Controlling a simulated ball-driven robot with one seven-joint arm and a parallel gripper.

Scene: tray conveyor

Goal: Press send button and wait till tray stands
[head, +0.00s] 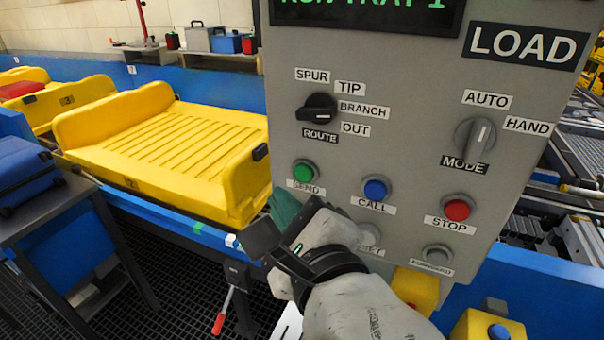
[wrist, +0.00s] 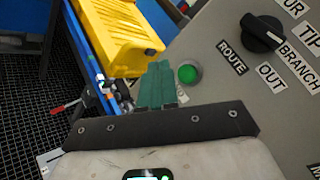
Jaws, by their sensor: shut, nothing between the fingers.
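The grey control panel (head: 400,110) carries a green button (head: 304,171) labelled SEND. The button also shows in the wrist view (wrist: 187,73). My gripper (head: 284,207) is just below and left of it in the head view. In the wrist view my green fingers (wrist: 158,82) are shut and empty beside the button; I cannot tell whether they touch the panel. An empty yellow tray (head: 165,145) sits on the blue-sided conveyor left of the panel. It also shows in the wrist view (wrist: 115,35). The partly cut-off display (head: 365,8) reads RUN TRAY 1.
The panel also has a black ROUTE knob (head: 318,107), a MODE knob (head: 475,137), a blue CALL button (head: 376,188) and a red STOP button (head: 457,209). Another yellow tray (head: 70,95) holds a red item. A blue case (head: 25,170) stands on a side table.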

